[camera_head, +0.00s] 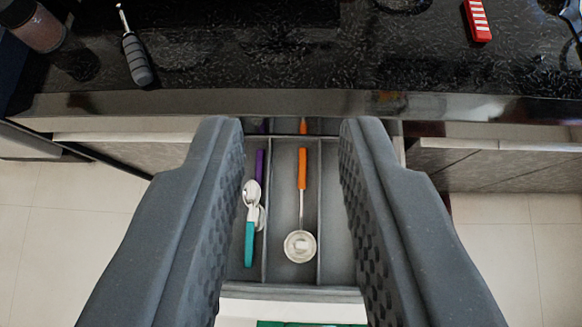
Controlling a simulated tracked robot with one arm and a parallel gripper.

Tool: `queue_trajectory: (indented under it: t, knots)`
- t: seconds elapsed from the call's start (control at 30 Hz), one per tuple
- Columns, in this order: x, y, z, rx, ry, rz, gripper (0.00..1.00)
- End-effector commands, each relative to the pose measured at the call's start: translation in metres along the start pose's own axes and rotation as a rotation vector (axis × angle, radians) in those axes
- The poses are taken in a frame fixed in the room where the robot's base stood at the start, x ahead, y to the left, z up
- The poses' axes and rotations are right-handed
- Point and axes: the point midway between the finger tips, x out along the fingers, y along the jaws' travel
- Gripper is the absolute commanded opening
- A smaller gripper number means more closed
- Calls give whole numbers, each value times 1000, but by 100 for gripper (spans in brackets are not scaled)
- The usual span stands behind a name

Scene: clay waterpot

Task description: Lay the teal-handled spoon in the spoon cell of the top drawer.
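The teal-handled spoon (249,243) lies in the left cell of the open top drawer (336,210), its teal handle toward the drawer front and its bowl toward the back. A purple-handled piece of cutlery (260,168) lies in the same cell, partly under or against the spoon's bowl; I cannot tell exactly how they touch. My gripper (291,125) is open and empty, its two dark fingers spread wide above the drawer. The left finger hides part of the left cell's outer side.
An orange-handled ladle (302,170) lies in the middle cell. The right cell looks empty where visible. Behind the drawer is a dark speckled countertop (270,45) with a grey-handled tool (137,60), a red-and-white object (477,20) and a jar (35,25).

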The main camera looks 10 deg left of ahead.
Motion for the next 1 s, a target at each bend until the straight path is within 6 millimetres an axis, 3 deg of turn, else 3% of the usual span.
queue_trajectory:
  t: [0.03, 0.2, 0.3, 0.4, 0.53, 1.0]
  knots:
    - [-29, 6, -15, -2, 64, 0, 26]
    - [-108, 27, -50, -17, 238, 7, 26]
    - [-146, 42, -62, -26, 318, 11, 26]
    - [-172, 46, -68, -32, 370, 16, 26]
    - [-186, 49, -72, -37, 400, 19, 26]
    - [-193, 48, -81, -37, 403, 18, 26]
